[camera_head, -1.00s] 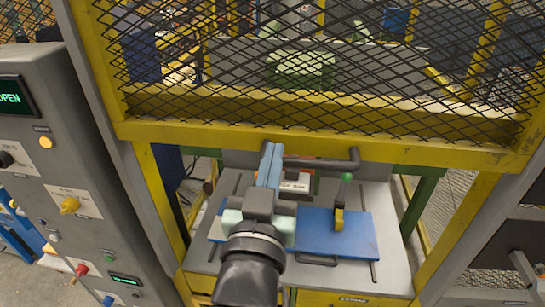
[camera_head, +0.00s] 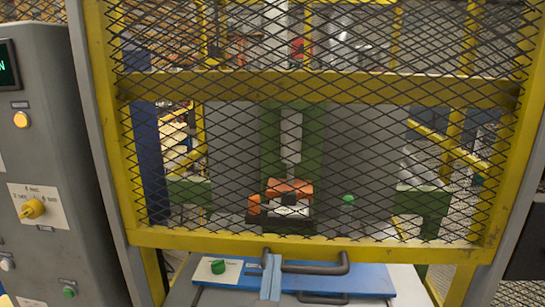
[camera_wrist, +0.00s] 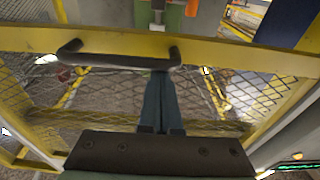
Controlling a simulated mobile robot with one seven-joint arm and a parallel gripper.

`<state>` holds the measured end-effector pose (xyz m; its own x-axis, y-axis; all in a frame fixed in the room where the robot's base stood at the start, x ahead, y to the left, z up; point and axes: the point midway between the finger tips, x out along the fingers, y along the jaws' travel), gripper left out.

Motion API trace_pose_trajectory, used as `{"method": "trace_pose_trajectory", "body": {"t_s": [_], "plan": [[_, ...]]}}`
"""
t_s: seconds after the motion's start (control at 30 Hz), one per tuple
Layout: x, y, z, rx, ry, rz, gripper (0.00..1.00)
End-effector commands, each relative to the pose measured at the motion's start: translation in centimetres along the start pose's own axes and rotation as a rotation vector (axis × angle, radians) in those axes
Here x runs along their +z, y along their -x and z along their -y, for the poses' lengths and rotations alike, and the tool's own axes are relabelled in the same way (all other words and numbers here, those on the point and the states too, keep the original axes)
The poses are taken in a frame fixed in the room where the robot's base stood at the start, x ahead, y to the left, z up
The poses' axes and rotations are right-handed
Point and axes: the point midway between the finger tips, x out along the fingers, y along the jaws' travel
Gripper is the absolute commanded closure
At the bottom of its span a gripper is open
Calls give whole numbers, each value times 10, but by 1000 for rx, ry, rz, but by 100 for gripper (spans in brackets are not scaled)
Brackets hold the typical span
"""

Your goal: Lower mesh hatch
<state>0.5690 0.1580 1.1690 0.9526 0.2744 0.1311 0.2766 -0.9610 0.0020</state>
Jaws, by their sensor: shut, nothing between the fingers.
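The mesh hatch (camera_head: 310,246) is a yellow frame with dark diamond mesh, in front of the machine. Its lower bar hangs low, near the front of the work table. A dark bar handle (camera_head: 325,267) sits on that lower bar; the handle also shows in the wrist view (camera_wrist: 115,60). My gripper (camera_head: 267,262) has blue-grey fingers, closed together and empty, at the left part of the handle in the head view. In the wrist view the fingertips (camera_wrist: 160,76) lie at the handle bar's edge. I cannot tell whether they touch it.
A grey control panel (camera_head: 45,150) with a yellow knob (camera_head: 33,208) stands at left. Below the hatch, a blue plate (camera_head: 365,280) lies on the table. An orange-and-black fixture (camera_head: 290,190) and a green-knobbed part (camera_head: 348,199) show behind the mesh.

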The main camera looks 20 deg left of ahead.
Motion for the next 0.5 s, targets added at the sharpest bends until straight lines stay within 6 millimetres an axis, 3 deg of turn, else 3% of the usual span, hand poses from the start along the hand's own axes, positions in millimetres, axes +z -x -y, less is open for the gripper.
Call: {"method": "trace_pose_trajectory", "body": {"t_s": [0.03,0.3,0.5], "plan": [[33,4,0,1,1,9,100],[119,15,-1,2,1,11,100],[173,23,0,1,0,9,100]]}}
